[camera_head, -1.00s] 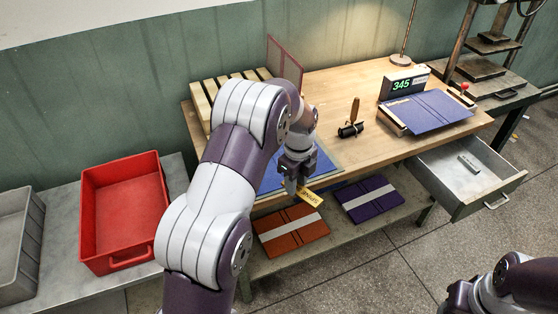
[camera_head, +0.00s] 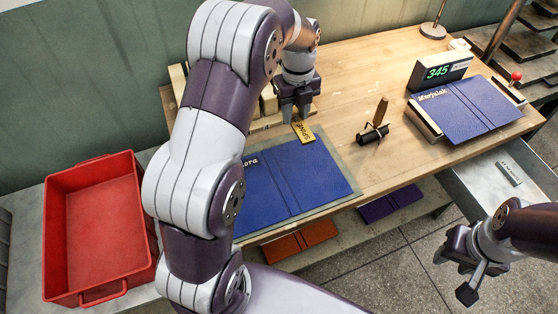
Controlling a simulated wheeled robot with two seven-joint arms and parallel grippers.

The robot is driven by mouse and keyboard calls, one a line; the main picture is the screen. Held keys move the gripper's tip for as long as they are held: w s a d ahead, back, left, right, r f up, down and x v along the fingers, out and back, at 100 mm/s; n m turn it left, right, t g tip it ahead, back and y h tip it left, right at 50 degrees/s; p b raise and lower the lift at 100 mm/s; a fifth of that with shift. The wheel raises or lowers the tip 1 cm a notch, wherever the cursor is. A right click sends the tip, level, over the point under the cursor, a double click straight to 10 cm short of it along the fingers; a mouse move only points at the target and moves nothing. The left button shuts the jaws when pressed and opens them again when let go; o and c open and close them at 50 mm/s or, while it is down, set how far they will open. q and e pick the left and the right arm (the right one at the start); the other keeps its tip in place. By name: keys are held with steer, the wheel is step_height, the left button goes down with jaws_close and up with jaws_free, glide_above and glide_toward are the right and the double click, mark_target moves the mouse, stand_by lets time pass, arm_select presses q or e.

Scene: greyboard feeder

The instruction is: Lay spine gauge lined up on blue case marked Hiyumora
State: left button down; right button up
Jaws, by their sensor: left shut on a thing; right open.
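The spine gauge (camera_head: 304,131) is a small yellow strip with dark lettering that reads in part "SPINE". My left gripper (camera_head: 297,117) is shut on it near the far edge of a blue case (camera_head: 290,180). I cannot tell whether the gauge touches the case. The case lies open and flat on a greenish mat, and only the letters "ora" show beside my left arm, which hides its left part. A second blue case (camera_head: 465,108), with other lettering, rests on a stand at the right. My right gripper (camera_head: 458,278) is open and empty at the lower right, away from the table.
A brayer (camera_head: 374,134) with a wooden handle stands mid-table. A display reading 345 (camera_head: 438,72) is behind the second case. An open drawer (camera_head: 490,185) juts out at right. A red bin (camera_head: 100,230) is at left. Orange (camera_head: 300,242) and purple (camera_head: 390,203) cases lie on the lower shelf.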

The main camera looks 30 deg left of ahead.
arm_select(q)
steer(key=s+f+b, duration=0.3)
steer(key=s, duration=0.1)
glide_toward(277, 175)
steer(key=shift+w+f, duration=0.15)
steer(key=shift+w, duration=0.35)
steer(key=shift+w+f, duration=0.2)
steer(key=shift+w, duration=0.25)
steer(key=shift+s+a+f, duration=0.1)
steer(key=shift+s+f, duration=0.7)
steer(key=shift+f, duration=0.05)
steer(key=f, duration=0.3)
steer(key=shift+s+f, duration=0.3)
steer(key=shift+s, duration=0.1)
steer(key=shift+w+f, duration=0.2)
steer(key=shift+f, duration=0.05)
arm_select(e)
steer(key=f, duration=0.3)
steer(key=s+f, duration=0.1)
steer(key=f, duration=0.1)
steer(key=shift+d+f, duration=0.15)
steer(key=shift+f, duration=0.15)
arm_select(q)
steer(key=shift+s, duration=0.15)
steer(key=c, duration=0.7)
jaws_free()
steer(key=shift+f, duration=0.15)
steer(key=shift+c, duration=0.2)
